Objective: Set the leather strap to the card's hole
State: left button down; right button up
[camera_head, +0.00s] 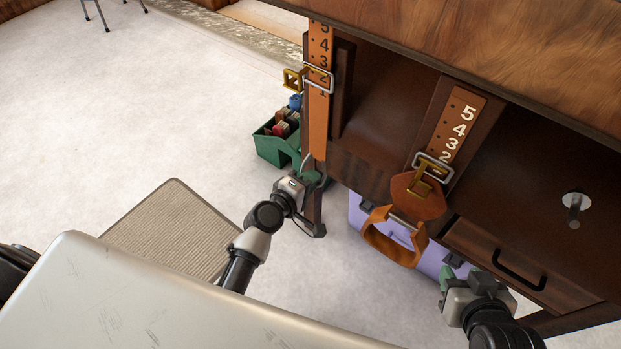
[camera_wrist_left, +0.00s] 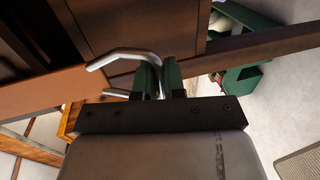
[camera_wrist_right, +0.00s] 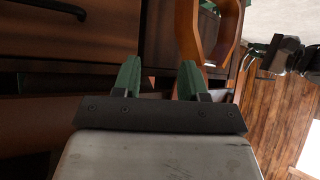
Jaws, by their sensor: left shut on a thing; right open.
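A tan leather strap (camera_head: 319,120) with numbers and holes hangs at the left of the dark cabinet. A silver buckle (camera_head: 318,77) crosses it near the 2. My left gripper (camera_head: 312,177) is shut at the strap's lower end, which also shows in the left wrist view (camera_wrist_left: 45,98). My right gripper (camera_head: 455,277) is open and empty, below right of the loop. I see no card.
A green caddy (camera_head: 270,150) with small items stands behind the left strap. A lilac case (camera_head: 368,219) is under the cabinet. A drawer (camera_head: 520,268) with a black handle and a silver knob (camera_head: 575,202) are at right. A beige mat (camera_head: 172,228) lies on open floor.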

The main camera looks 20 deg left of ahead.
pick_arm(q)
notch_tip(320, 180, up, 3)
jog(key=shift+w+r+p, duration=0.15)
jog(key=shift+p, duration=1)
pick_arm(e)
jog(key=s+d+f+g+h, duration=0.1)
jog(key=s+d+f+g, duration=0.1)
jog(key=s+g, duration=0.4)
jog(key=s+d, duration=0.1)
jog(key=s, duration=0.1)
jog(key=shift+s+f+h, duration=0.3)
jog(key=shift+f, duration=0.1)
pick_arm(q)
jog(key=c, duration=1.3)
grip_release()
jog(key=shift+r, duration=0.1)
jog(key=shift+o, duration=0.3)
jog(key=shift+s+a, duration=0.1)
jog(key=shift+s, duration=0.15)
jog(key=v, duration=1)
jog(key=shift+s+p, duration=0.25)
jog(key=shift+p, duration=0.2)
pick_arm(e)
jog(key=shift+r, duration=0.5)
